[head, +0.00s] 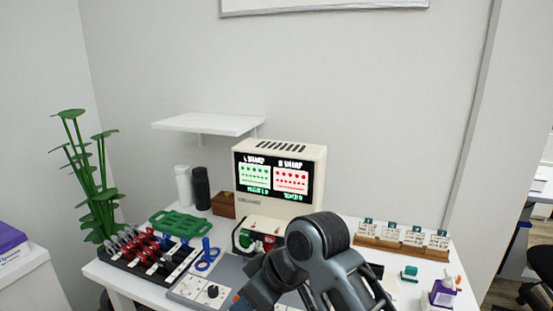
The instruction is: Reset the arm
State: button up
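My arm (318,250) reaches up from the bottom middle of the head view, over the front of a white desk (405,290). Its dark rounded joint covers part of a grey control panel (213,287) and the desk behind it. My gripper's fingertips do not show, so its state and anything in it are hidden. A cream monitor (315,165) with green and red boards on its screen stands behind the arm.
A black rack (122,265) with red and grey handles and a green tray (180,223) are at left. A wooden card rack (395,248) and a purple container (441,294) are at right. A white shelf (208,124) juts from the wall. The space above the desk's right side is clear.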

jog(key=s+f+m+t+y, duration=0.2)
jog(key=s+f+m, duration=0.1)
jog(key=s+f, duration=0.25)
jog(key=s+d+f+m+t+h, duration=0.2)
jog(key=s+d+f+m+t, duration=0.15)
jog(key=s+d, duration=0.35)
jog(key=s+d+f+m+t+h, duration=0.1)
jog(key=s+d+f+m+t, duration=0.25)
jog(key=s, duration=0.45)
jog(key=s+d+r+t+h, duration=0.1)
jog(key=s+d+r+h, duration=0.1)
jog(key=s+d+r, duration=0.4)
jog(key=s+d+r+m+t+h, duration=0.1)
jog(key=s+d+r, duration=0.6)
jog(key=s, duration=0.8)
jog(key=d+t+h, duration=0.1)
jog(key=d+h, duration=0.1)
jog(key=d, duration=0.1)
jog(key=shift+s+r+m, duration=0.15)
jog(key=shift+r+m, duration=0.05)
jog(key=shift+m, duration=0.1)
